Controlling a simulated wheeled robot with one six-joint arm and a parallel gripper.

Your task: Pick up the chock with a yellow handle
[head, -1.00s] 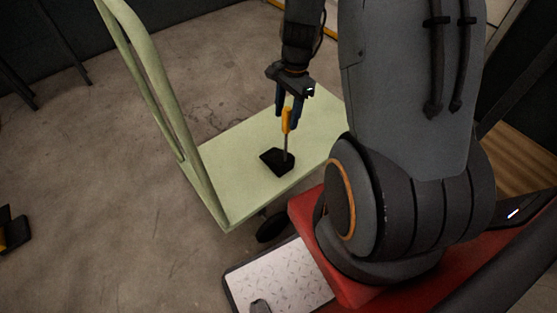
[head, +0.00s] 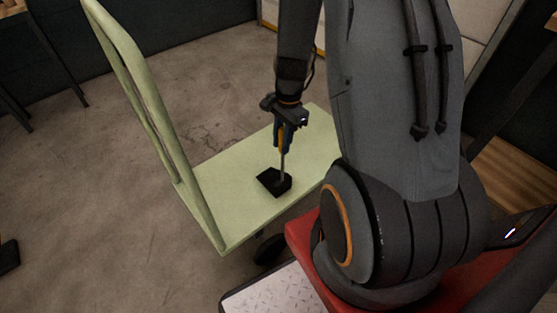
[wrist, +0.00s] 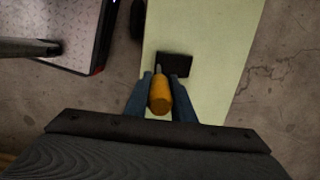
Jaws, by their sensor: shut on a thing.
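The chock (head: 272,181) is a black wedge with a thin rod rising to a yellow-orange handle. It is over the pale green deck of a cart (head: 222,226); I cannot tell whether it touches the deck. My gripper (head: 283,146) points down from above, its blue fingers on both sides of the handle, shut on it. In the wrist view the yellow handle (wrist: 160,95) is between the fingers, and the black wedge (wrist: 175,65) shows beyond it.
The cart's green upright handle frame (head: 140,100) stands at the left of the deck. A patterned metal plate (head: 275,293) and my red base are at the front. Dark legs of furniture stand at the far left. Concrete floor lies open left of the cart.

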